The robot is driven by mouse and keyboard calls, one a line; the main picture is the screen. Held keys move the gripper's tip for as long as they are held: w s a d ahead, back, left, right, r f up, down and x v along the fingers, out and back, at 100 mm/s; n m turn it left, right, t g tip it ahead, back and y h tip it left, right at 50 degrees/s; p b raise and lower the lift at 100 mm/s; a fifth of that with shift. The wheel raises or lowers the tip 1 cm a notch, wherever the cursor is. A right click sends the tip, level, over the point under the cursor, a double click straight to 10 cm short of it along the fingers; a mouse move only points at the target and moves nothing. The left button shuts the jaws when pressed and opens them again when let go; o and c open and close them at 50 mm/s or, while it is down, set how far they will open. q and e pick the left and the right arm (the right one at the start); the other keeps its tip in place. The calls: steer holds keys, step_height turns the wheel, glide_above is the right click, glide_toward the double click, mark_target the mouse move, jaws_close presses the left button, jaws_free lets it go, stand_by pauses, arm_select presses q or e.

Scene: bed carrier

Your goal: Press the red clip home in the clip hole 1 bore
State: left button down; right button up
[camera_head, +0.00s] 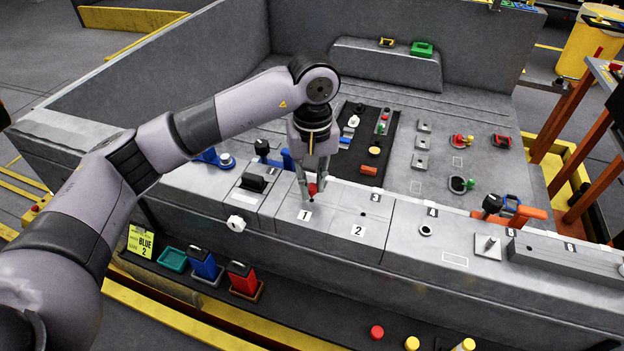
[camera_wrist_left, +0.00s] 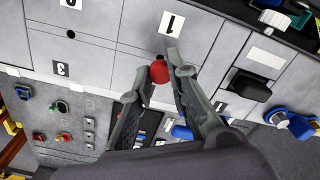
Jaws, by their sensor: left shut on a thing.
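The red clip (camera_head: 312,189) is held between the fingertips of my left gripper (camera_head: 311,192), just above the grey bed panel behind the label marked 1 (camera_head: 304,215). In the left wrist view the red clip (camera_wrist_left: 159,71) shows between the two fingertips, close to the 1 label (camera_wrist_left: 171,23). A small dark spot, perhaps the clip hole 1 bore, shows under the clip; the clip and fingers largely cover it. I cannot tell whether the clip's lower end is in the bore. My right gripper is not in view.
Labels 2 (camera_head: 358,230) and 3 (camera_head: 375,198) mark panels to the right. A black switch block (camera_head: 253,182) stands left of the gripper, with a blue-handled lever (camera_head: 287,158) behind. A white hexagonal knob (camera_head: 236,223) sits on the front face. The panel around label 2 is mostly clear.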

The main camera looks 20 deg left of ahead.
arm_select(q)
steer(key=shift+b, duration=0.4)
steer(key=shift+f+b, duration=0.1)
steer(key=shift+b, duration=0.2)
stand_by(0.5)
stand_by(0.7)
steer(key=shift+b, duration=0.45)
steer(key=shift+f+b, duration=1.05)
steer(key=shift+f, duration=0.05)
steer(key=shift+r, duration=0.15)
